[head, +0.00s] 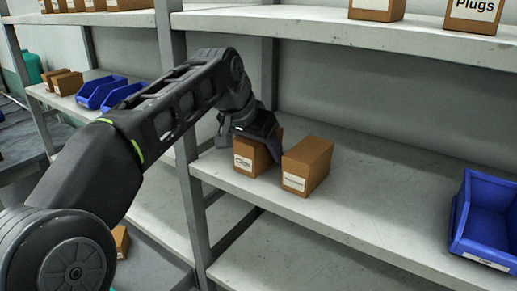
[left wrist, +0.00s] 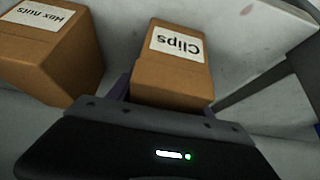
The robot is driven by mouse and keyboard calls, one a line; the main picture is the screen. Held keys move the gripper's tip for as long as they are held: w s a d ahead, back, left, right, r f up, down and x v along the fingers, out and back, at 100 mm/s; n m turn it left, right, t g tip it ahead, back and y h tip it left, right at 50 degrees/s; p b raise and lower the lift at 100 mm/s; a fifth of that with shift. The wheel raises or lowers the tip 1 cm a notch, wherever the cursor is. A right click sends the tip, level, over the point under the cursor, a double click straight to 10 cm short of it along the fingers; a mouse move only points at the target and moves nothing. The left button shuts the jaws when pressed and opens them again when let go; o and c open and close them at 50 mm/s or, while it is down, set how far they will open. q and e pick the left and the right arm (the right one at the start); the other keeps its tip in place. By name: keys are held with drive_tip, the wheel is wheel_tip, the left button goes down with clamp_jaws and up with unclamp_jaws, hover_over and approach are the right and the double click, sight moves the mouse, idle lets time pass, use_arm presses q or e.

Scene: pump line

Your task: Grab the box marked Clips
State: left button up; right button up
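The box marked Clips (left wrist: 172,80) is a brown carton with a white label, upside down in the left wrist view. In the head view it is the left box (head: 250,157) of a pair at the front of the middle shelf, partly hidden by my gripper. My left gripper (head: 262,137) reaches over it from behind and above, with a finger on its right side. In the left wrist view a finger shows close along the box's left side. Whether the fingers press on the box cannot be made out. My right gripper is not in view.
The Hex nuts box (left wrist: 45,50) stands close beside the Clips box; it also shows in the head view (head: 307,166). A blue bin (head: 487,222) is at the right of the shelf (head: 390,200). A grey upright (head: 190,205) stands just left of the boxes.

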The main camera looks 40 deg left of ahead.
use_arm(q)
drive_tip(key=c, duration=1.2)
drive_tip(key=shift+o, duration=0.2)
drive_tip(key=shift+r, duration=0.15)
drive_tip(key=shift+r, duration=0.4)
drive_tip(key=shift+s+r+b, duration=0.15)
drive_tip(key=shift+s+b, duration=0.1)
drive_tip(key=shift+b, duration=0.25)
drive_tip(key=s+b, duration=0.5)
drive_tip(key=s, duration=0.7)
drive_tip(key=shift+d, duration=0.15)
drive_tip(key=shift+s+r+p, duration=0.1)
drive_tip(key=shift+s+p, duration=1)
drive_tip(key=shift+s, duration=1.65)
